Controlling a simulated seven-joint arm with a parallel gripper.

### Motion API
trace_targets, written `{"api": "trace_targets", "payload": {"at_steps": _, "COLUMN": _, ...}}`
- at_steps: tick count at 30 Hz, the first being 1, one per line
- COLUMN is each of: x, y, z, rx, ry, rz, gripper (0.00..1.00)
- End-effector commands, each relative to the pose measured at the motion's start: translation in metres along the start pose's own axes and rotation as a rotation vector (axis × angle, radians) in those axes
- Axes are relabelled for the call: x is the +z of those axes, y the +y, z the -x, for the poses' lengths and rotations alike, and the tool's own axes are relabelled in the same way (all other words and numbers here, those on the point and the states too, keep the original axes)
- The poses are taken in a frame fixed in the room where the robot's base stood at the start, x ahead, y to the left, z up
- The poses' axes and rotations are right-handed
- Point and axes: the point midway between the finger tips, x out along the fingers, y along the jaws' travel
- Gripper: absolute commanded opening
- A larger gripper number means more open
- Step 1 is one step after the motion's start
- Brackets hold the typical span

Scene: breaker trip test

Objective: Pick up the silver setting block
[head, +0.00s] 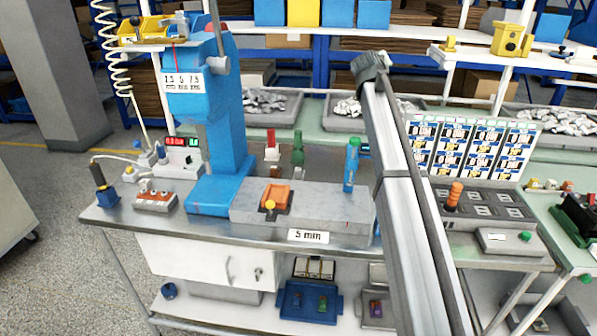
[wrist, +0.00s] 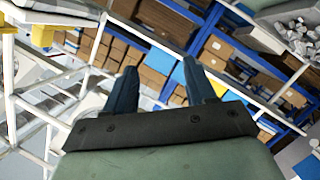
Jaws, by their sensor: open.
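In the wrist view my gripper (wrist: 160,66) is open, with two dark blue fingers spread apart and nothing between them. It faces shelving, and no block shows near the fingers. In the head view my arm crosses the right middle of the bench, and I cannot make out the fingers there. A large grey slab (head: 325,206) lies on the bench beside the blue press (head: 222,125), above a "5 mm" label (head: 308,236). I cannot tell whether this slab is the silver setting block, and no other silver block stands out clearly.
A grey panel with an orange knob (head: 454,194) is at right. A blue tray (head: 288,301) sits below.

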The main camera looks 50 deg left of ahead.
Motion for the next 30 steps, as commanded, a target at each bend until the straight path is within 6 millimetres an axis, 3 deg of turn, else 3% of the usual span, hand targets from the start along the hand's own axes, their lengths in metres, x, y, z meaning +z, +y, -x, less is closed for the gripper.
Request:
{"api": "trace_targets", "payload": {"at_steps": 1, "x": 0.010, "y": -0.029, "z": 0.002, "rx": -0.061, "ry": -0.051, "rz": -0.063, "gripper": 0.55}}
{"api": "trace_targets", "payload": {"at_steps": 6, "x": 0.042, "y": -0.139, "z": 0.024, "rx": -0.303, "ry": -0.274, "rz": -0.293, "gripper": 0.55}}
{"api": "trace_targets", "payload": {"at_steps": 9, "x": 0.055, "y": -0.195, "z": 0.045, "rx": -0.431, "ry": -0.399, "rz": -0.391, "gripper": 0.55}}
{"api": "trace_targets", "payload": {"at_steps": 15, "x": 0.068, "y": -0.279, "z": 0.087, "rx": -0.634, "ry": -0.618, "rz": -0.506, "gripper": 0.55}}
{"api": "trace_targets", "payload": {"at_steps": 18, "x": 0.071, "y": -0.310, "z": 0.103, "rx": -0.709, "ry": -0.726, "rz": -0.531, "gripper": 0.55}}
{"api": "trace_targets", "payload": {"at_steps": 22, "x": 0.071, "y": -0.337, "z": 0.112, "rx": -0.766, "ry": -0.854, "rz": -0.530, "gripper": 0.55}}
{"api": "trace_targets", "payload": {"at_steps": 26, "x": 0.067, "y": -0.350, "z": 0.105, "rx": -0.772, "ry": -0.976, "rz": -0.498, "gripper": 0.55}}
{"api": "trace_targets", "payload": {"at_steps": 30, "x": 0.062, "y": -0.350, "z": 0.083, "rx": -0.730, "ry": -1.088, "rz": -0.444, "gripper": 0.55}}
